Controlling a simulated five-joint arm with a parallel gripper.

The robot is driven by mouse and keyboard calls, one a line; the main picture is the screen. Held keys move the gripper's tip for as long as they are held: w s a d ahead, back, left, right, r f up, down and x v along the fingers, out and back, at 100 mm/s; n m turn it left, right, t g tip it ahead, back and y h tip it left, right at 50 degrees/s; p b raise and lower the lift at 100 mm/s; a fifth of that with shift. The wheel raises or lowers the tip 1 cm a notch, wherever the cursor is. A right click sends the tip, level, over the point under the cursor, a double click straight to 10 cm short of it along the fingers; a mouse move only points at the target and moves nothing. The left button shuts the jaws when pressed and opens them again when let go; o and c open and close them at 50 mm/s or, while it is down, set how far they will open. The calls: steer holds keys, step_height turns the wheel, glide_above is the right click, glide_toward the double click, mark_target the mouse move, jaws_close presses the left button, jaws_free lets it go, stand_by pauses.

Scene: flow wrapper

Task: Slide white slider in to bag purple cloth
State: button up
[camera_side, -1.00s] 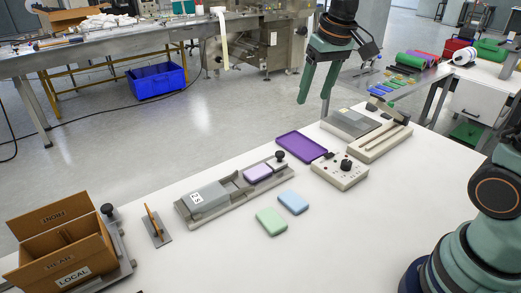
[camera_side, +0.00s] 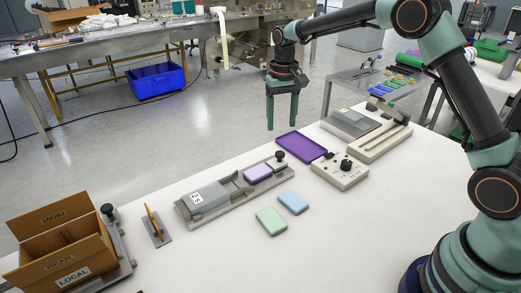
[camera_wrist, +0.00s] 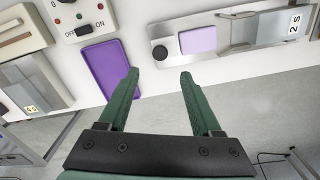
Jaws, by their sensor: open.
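A purple cloth (camera_side: 258,172) lies folded in the channel of the grey bagging fixture (camera_side: 217,208); it also shows in the wrist view (camera_wrist: 198,40). A grey cover marked "2 S" (camera_side: 203,196) sits at the fixture's left end. A slider with a dark round knob (camera_side: 280,155) is at the right end, beside the cloth; the knob also shows in the wrist view (camera_wrist: 160,53). My gripper (camera_side: 282,128) is open and empty, pointing down, above and behind the slider end. Its fingers also show in the wrist view (camera_wrist: 160,75).
A purple tray (camera_side: 301,147) and a control box with a black knob (camera_side: 340,173) are to the right. Green (camera_side: 271,221) and blue (camera_side: 293,202) folded cloths lie in front. A brown sorting box (camera_side: 65,243) stands at left.

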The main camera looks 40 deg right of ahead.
mark_target(280, 153)
step_height(280, 153, down, 9)
steer(key=shift+f, duration=0.15)
stand_by(0.4)
jaws_close()
stand_by(1.2)
